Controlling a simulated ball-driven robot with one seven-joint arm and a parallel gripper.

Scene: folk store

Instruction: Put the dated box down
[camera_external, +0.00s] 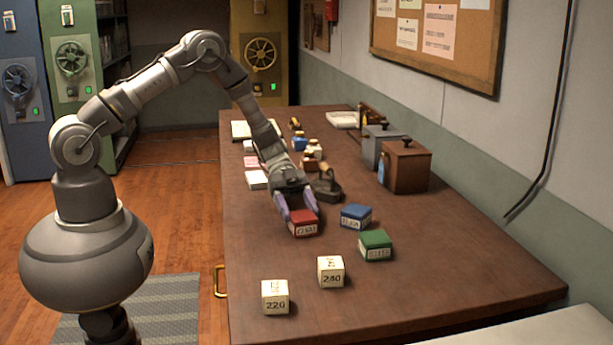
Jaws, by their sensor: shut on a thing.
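A red box (305,224) with a white label on its front is between the fingers of my gripper (299,213). My gripper points down and is shut on it. The box is at or just above the table top (290,262); I cannot tell if it touches. The label's writing is too small to read surely. A blue box (356,217) and a green box (376,245), also with white labels, stand to its right. Two cream cubes stand nearer the front, one marked 240 (331,271) and one marked 220 (275,297).
A dark iron-like object (326,187) stands close behind my gripper. A brown wooden box (405,167) and a grey box (380,146) stand by the wall. Small items and papers (257,180) lie further back. The table's right front is clear.

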